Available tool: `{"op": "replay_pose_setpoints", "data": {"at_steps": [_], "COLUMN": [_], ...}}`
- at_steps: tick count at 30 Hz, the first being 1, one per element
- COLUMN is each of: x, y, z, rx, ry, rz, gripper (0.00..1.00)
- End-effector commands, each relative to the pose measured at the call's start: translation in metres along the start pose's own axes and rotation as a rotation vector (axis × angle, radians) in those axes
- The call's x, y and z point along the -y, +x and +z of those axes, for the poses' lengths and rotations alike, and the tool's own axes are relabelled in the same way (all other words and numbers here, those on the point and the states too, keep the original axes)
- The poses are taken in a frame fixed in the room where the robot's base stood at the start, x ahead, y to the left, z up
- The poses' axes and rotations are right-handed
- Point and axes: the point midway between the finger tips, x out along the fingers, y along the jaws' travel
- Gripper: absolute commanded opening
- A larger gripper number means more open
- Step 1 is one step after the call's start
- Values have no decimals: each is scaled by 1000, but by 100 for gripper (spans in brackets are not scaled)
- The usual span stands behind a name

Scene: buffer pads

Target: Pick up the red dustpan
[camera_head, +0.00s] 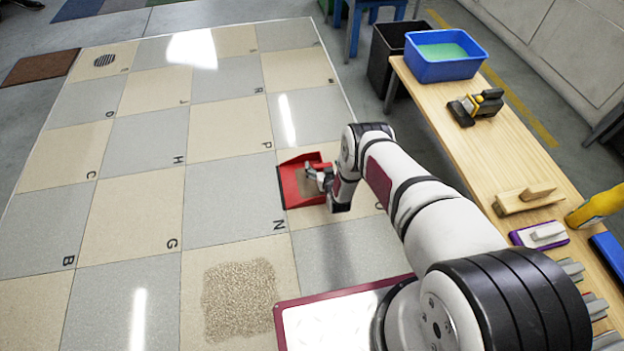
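The red dustpan (295,196) lies on the tiled floor near the tiles marked N and P, with a dark edge along its left side. My gripper (320,176) is at the dustpan's right part, reaching in from the right. The gripper and my wrist hide part of the pan and most of its right side. A brownish-grey patch shows inside the pan beside the fingers. I cannot tell whether the fingers touch the dustpan or are shut on it.
A wooden bench (465,150) on the right holds a blue tub (445,70), a yellow-black tool (476,107), brushes and a yellow bottle (597,205). A black bin (383,70) stands beside it. A red-edged white board (310,322) is near my base.

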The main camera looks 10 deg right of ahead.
Motion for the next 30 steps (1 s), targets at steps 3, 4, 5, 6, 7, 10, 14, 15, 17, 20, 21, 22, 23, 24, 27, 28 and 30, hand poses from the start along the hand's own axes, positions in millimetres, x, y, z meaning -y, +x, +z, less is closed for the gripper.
{"op": "replay_pose_setpoints", "data": {"at_steps": [3, 4, 5, 6, 7, 10, 14, 15, 17, 20, 21, 22, 23, 24, 27, 28, 30], "x": [0, 0, 0, 0, 0, 0, 0, 0, 0, 0, 0, 0, 0, 0, 0, 0, 0], "y": [0, 0, 0, 0, 0, 0, 0, 0, 0, -1, -2, -2, -3, -4, -8, -9, -13], "z": [0, 0, 0, 0, 0, -1, 0, -1, -1, -3, -5, -7, -9, -12, -22, -25, -32], "rx": [0, 0, 0, 0, 0, -2, -1, -1, -1, -1, -1, -1, -1, -2, -3, -3, -2], "ry": [0, 0, 0, 0, 0, 0, 0, 0, 0, 0, 0, 0, 0, 0, 0, 0, 0], "rz": [0, 0, 0, 0, 0, 0, 0, 0, 0, 0, 0, 0, 0, 0, 0, 0, 0], "gripper": [54, 47, 40, 31, 24, 8, 8, 8, 8, 8, 8, 8, 8, 8, 8, 8, 8]}}
